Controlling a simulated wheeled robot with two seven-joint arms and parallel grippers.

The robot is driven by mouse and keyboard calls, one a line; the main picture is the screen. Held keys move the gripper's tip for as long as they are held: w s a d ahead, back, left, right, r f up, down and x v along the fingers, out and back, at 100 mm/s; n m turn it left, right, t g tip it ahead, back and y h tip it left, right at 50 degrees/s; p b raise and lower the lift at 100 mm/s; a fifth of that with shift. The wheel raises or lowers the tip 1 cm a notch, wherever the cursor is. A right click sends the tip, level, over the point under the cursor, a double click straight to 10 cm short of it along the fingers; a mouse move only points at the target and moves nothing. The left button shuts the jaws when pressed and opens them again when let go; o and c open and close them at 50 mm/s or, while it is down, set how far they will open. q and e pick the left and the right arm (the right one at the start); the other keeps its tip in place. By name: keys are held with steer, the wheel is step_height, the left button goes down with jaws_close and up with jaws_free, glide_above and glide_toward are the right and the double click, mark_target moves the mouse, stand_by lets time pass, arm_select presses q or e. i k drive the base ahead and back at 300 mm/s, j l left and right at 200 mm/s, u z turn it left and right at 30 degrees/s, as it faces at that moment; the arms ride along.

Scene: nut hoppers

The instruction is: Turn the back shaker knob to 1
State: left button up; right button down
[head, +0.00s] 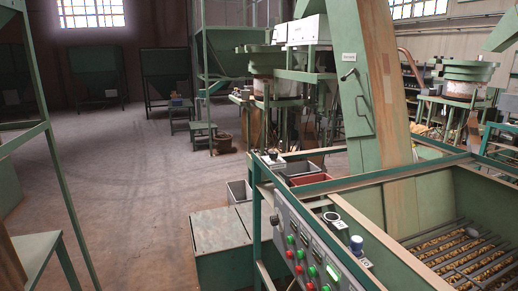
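The green hopper machine (262,212) fills the right foreground. On its near-left rail, a dark round knob (331,216) stands beside a white dial plate. A small dark knob-like piece (272,154) sits on a white plate at the far corner of the rail. I cannot read any label or setting, so I cannot tell which one is the back shaker knob or where it points. Neither of my grippers is in view.
A sloping control panel (297,238) with green and red buttons faces left. A slatted tray of nuts (470,255) lies inside the machine. A tall green chute (362,105) rises behind. Grey and red bins (305,179) stand beyond. The floor (130,180) at left is open.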

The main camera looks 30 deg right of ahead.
mark_target(274, 155)
steer(key=i+z, duration=0.2)
steer(key=i, duration=0.35)
steer(key=i+j+z, duration=0.25)
steer(key=i, duration=0.3)
steer(key=i+j+z, duration=0.2)
steer(key=i, duration=0.3)
steer(key=i+l, duration=0.05)
steer(key=l, duration=0.05)
